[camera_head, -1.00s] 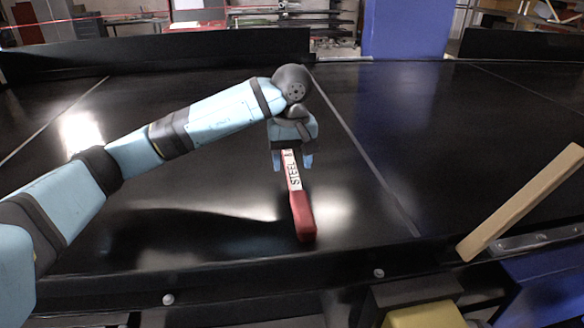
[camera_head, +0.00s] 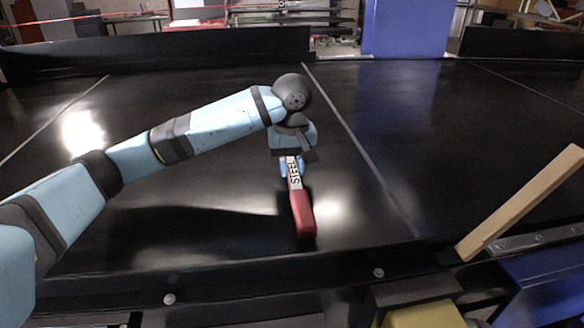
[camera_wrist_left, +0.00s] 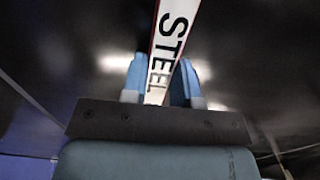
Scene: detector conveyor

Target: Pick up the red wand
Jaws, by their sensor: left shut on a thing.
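The red wand (camera_head: 301,212) lies on the black conveyor, its red end toward me and its white part with the letters "STEEL" toward the far side. My left gripper (camera_head: 291,170) is over the white part, with its blue fingers shut on the wand from both sides. In the left wrist view the wand (camera_wrist_left: 174,32) runs between the two blue fingertips (camera_wrist_left: 161,82). The wand's far end is hidden under the gripper. Whether the wand touches the belt or is slightly off it I cannot tell. My right gripper is not in view.
The black conveyor belt (camera_head: 420,130) is wide and mostly clear around the wand. A wooden strip (camera_head: 522,202) slants up at the right front edge. A yellow block (camera_head: 424,314) is at the bottom. A blue pillar (camera_head: 408,28) stands behind the belt.

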